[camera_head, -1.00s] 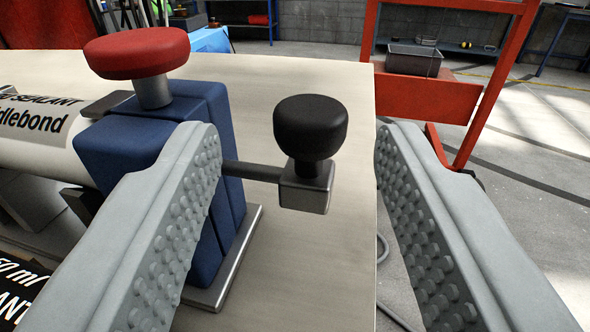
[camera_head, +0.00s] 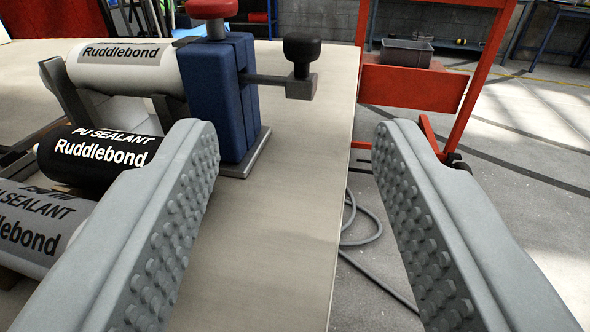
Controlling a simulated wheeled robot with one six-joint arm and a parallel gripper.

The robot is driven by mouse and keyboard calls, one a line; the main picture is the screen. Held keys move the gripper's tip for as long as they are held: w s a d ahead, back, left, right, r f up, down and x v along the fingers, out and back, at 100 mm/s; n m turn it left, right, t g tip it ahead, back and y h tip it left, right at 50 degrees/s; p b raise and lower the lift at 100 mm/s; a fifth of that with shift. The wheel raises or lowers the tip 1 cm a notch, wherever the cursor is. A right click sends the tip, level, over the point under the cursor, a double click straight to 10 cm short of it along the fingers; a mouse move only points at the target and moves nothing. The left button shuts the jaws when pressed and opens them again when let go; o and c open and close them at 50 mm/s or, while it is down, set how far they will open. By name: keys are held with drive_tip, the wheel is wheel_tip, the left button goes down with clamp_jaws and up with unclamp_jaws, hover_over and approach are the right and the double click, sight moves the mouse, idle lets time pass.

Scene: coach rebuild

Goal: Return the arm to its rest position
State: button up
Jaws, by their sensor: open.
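My gripper (camera_head: 296,145) is open and empty, with one studded grey finger on each side of the view. Its left finger shows over the pale bench (camera_head: 285,225) and its right finger over the floor beyond the bench edge. A blue clamp-like device (camera_head: 236,105) stands on the bench ahead of the gripper. It has a red knob (camera_head: 211,8) on top and a black knob (camera_head: 302,50) on a side arm reaching right. Nothing is between the fingers except the view of the bench and floor behind.
A white Ruddlebond sealant tube (camera_head: 125,65) rests on a stand left of the blue device. A black tube (camera_head: 80,158) and a grey tube (camera_head: 40,220) lie nearer. A red frame cart (camera_head: 412,88) holds a grey bin (camera_head: 406,53). A cable (camera_head: 368,225) lies on the floor.

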idle(0.3)
drive_tip(key=s+d+r, duration=0.1)
drive_tip(key=s+r, duration=0.2)
drive_tip(key=s, duration=0.9)
drive_tip(key=s+d+r+y, duration=0.1)
drive_tip(key=s+d+r, duration=0.1)
drive_tip(key=s, duration=1.1)
drive_tip(key=s+d+r+n, duration=0.1)
drive_tip(key=s+r, duration=0.3)
drive_tip(key=s, duration=0.8)
drive_tip(key=shift+s+d+r+g+y, duration=0.25)
drive_tip(key=shift+s+d+g+y, duration=0.05)
drive_tip(key=shift+s+d, duration=0.15)
